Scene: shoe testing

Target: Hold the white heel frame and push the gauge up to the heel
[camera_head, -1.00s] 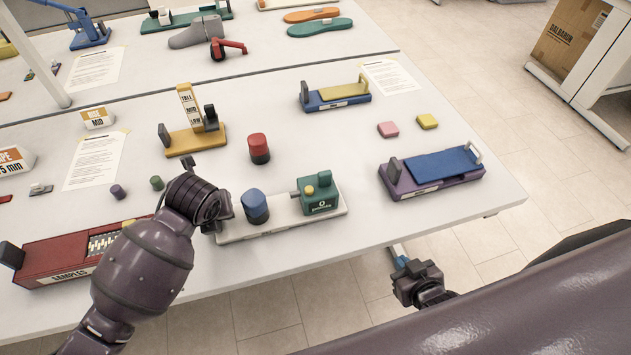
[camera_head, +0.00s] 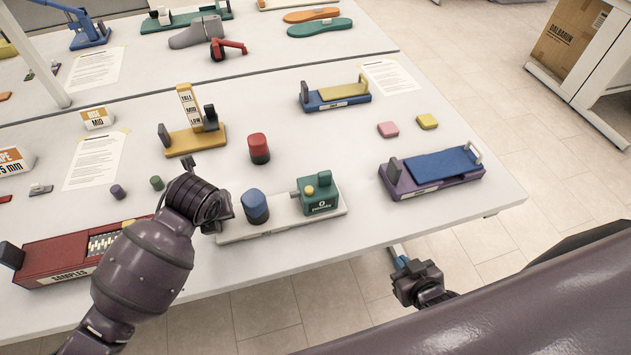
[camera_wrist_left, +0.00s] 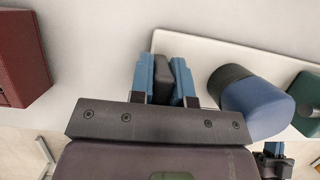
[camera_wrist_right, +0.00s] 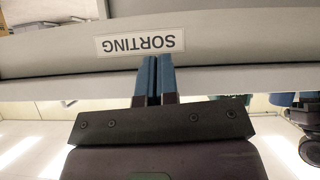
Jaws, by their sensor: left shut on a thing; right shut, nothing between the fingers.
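The white heel frame (camera_head: 290,222) is a long flat base near the table's front edge. A blue heel (camera_head: 255,202) with a dark lower part stands on it, left of the middle. The green gauge (camera_head: 321,200), a block with a yellow knob, sits at its right end, with a gap to the heel. My left gripper (camera_wrist_left: 164,82) is shut on the dark grey upright post (camera_wrist_left: 165,72) at the frame's left end. The arm partly hides this end in the head view. My right gripper (camera_head: 403,264) is shut and empty, off the table's front edge; it shows in the right wrist view (camera_wrist_right: 156,78).
A red samples box (camera_head: 60,255) lies left of my left arm. A purple fixture with a blue plate (camera_head: 440,165) stands right of the frame. A red-and-black heel (camera_head: 259,148) stands behind. The table edge bears a "SORTING" label (camera_wrist_right: 140,43) in the right wrist view.

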